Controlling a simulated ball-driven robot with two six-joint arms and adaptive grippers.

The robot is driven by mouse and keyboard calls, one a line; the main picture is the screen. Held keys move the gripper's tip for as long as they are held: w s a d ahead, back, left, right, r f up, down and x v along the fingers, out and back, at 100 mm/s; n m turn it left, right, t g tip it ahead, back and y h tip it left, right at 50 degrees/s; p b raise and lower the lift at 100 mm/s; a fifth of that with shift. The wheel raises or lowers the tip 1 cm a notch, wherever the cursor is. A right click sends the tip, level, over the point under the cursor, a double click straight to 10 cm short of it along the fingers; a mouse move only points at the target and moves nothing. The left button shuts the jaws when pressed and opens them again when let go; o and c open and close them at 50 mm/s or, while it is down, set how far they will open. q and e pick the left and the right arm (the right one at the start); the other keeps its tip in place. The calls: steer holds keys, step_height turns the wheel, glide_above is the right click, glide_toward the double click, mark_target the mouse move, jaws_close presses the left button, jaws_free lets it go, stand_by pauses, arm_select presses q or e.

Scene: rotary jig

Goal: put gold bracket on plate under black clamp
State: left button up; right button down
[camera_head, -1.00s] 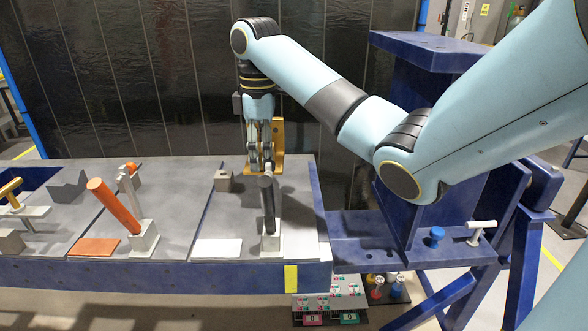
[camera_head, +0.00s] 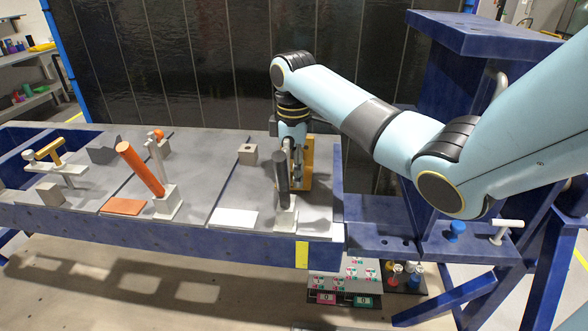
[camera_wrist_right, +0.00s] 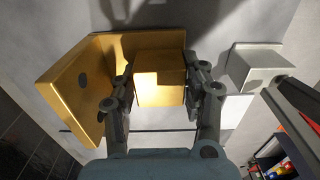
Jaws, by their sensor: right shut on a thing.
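The gold bracket (camera_head: 307,160) is at the right end of the bench, behind the black clamp and partly hidden by my gripper. In the right wrist view the bracket (camera_wrist_right: 75,85) shows a tall plate with a hole and a block between my fingers. My right gripper (camera_wrist_right: 162,95) is shut on that block; in the head view it points down. The black clamp (camera_head: 281,173) has an upright dark handle on a grey base, just in front of the gripper. The white plate (camera_head: 236,217) lies left of its base. I cannot tell whether the bracket touches the bench. My left gripper is not in view.
An orange-handled clamp (camera_head: 140,168) and an orange plate (camera_head: 123,206) stand to the left. A small grey block (camera_head: 248,154) sits behind the white plate. A blue frame (camera_head: 440,120) rises at the right. The grey panel behind the white plate has free room.

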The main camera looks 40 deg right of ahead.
mark_target(293, 164)
steer(key=shift+w+f, duration=0.1)
steer(key=shift+f, duration=0.1)
steer(key=shift+f, duration=0.1)
steer(key=c, duration=0.7)
jaws_free()
step_height(293, 164, up, 7)
steer(key=shift+f+b, duration=0.15)
steer(key=shift+b, duration=0.45)
step_height(293, 164, up, 5)
steer(key=shift+f+p, duration=0.1)
steer(key=shift+p, duration=1)
steer(key=shift+r+p, duration=0.35)
steer(key=shift+r, duration=0.05)
